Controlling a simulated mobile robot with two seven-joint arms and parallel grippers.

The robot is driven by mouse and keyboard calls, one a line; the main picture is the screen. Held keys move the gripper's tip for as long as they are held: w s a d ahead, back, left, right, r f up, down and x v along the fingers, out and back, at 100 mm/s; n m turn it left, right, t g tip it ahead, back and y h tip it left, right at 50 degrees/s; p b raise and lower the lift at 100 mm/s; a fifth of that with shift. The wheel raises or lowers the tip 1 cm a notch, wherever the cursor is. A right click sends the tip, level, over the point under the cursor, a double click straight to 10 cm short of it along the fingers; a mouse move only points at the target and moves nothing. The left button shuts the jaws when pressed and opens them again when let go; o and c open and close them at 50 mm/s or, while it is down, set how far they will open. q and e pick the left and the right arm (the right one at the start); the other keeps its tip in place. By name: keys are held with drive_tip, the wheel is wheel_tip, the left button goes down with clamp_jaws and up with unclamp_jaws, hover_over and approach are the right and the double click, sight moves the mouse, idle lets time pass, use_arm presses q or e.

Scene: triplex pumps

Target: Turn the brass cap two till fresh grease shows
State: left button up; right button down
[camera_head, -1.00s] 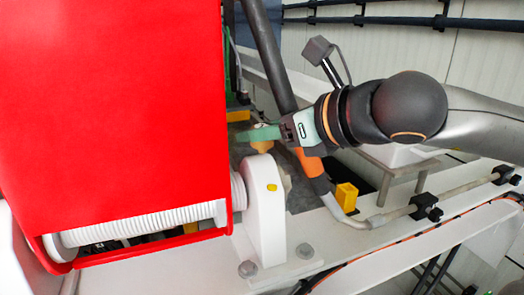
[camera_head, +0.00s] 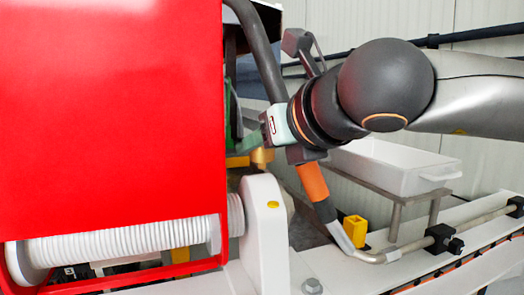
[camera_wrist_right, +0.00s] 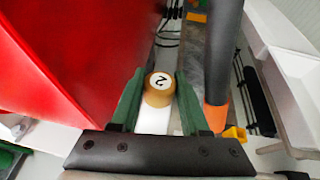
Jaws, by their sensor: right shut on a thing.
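The brass cap (camera_wrist_right: 158,98) has a white face marked "2" and sits on top of a white part in the right wrist view. In the head view the brass cap (camera_head: 263,158) shows only partly, below my right gripper (camera_head: 249,144), beside the red guard. My right gripper's green fingers stand on both sides of the cap in the wrist view, shut on it. Its arm comes in from the right. No grease is visible around the cap. My left gripper is not in view.
A large red guard (camera_head: 110,100) fills the left. A dark pipe with an orange sleeve (camera_head: 313,181) runs close by the gripper. A white bracket (camera_head: 264,235) stands below. A white tray (camera_head: 395,168) rests on a stand at the right, near a yellow block (camera_head: 355,230).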

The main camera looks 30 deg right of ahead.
drive_tip(key=shift+c, duration=2)
unclamp_jaws()
drive_tip(key=v, duration=1.2)
drive_tip(key=shift+s, duration=0.3)
